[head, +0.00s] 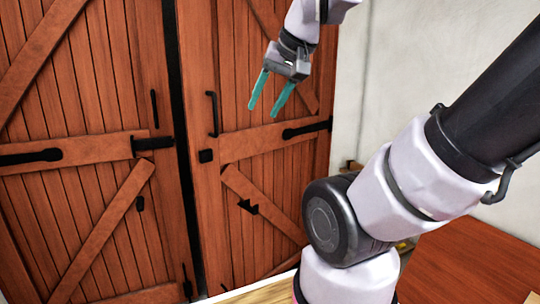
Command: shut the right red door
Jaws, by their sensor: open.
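The right red door (235,170) is a reddish plank door with a black pull handle (212,113), a small black latch plate and a black strap hinge at its right edge. A dark vertical gap separates it from the left red door (80,200); I cannot tell how far ajar it stands. My gripper (268,104) is open, with its two teal fingers pointing down, in front of the door's upper part and to the right of the handle. Nothing is between the fingers. It appears apart from the door, though the distance is hard to judge.
A pale wall (350,90) borders the right door. A reddish-brown flat surface (470,265) lies at lower right, and a light wooden edge (262,293) shows at the bottom. My arm covers part of the right side. Small items behind it are mostly hidden.

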